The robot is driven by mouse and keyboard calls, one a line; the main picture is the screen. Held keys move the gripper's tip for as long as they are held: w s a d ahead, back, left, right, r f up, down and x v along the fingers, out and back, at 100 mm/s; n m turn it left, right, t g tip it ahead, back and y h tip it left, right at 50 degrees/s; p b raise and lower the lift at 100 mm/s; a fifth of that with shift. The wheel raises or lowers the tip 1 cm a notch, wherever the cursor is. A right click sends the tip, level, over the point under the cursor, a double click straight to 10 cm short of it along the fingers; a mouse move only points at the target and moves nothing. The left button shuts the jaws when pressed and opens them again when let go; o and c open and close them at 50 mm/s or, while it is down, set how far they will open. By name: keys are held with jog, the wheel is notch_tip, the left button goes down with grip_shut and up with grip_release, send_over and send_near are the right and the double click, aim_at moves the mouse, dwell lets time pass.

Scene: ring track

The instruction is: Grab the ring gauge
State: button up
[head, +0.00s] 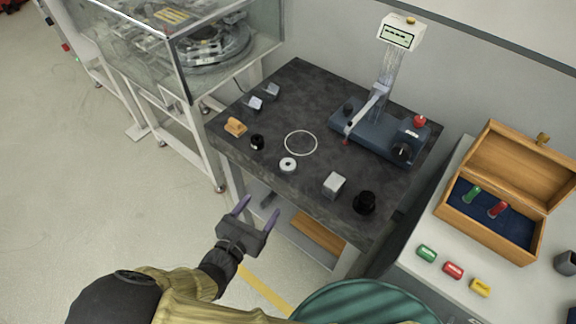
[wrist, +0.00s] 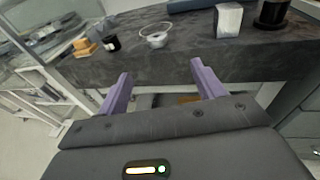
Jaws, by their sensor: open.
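The ring gauge (head: 288,160), a small silver-white ring with a dark hole, lies flat on the dark stone table (head: 240,145), near its front edge. A thin white circle (head: 301,131) shows on the table just behind it. In the wrist view the ring gauge (wrist: 155,41) is beyond the fingertips, slightly left of centre. My gripper (head: 256,211) is open and empty, in front of the table edge and apart from the ring gauge. In the wrist view its purple fingers (wrist: 160,72) are spread, with the table's front edge beyond them.
Left of the ring gauge are a black knob (head: 257,142) and an orange block (head: 235,127). Right of it are a grey block (head: 333,185) and a black cylinder (head: 364,203). A blue-based measuring stand (head: 378,136) stands behind. An open wooden box (head: 487,235) is at right.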

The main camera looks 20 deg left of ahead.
aim_at(286, 167)
jog(key=shift+w, duration=0.1)
jog(key=w, duration=0.4)
jog(key=w+f+p, duration=0.1)
jog(key=w, duration=0.3)
jog(key=w+d+p, duration=0.1)
jog(key=w, duration=0.3)
jog(key=shift+f, duration=0.4)
jog(key=w+p, duration=0.1)
jog(key=w, duration=0.3)
jog(key=shift+w+a, duration=0.1)
jog(key=shift+w+f, duration=0.15)
jog(key=shift+w, duration=0.35)
jog(key=shift+c, duration=0.5)
jog(key=c, duration=1.1)
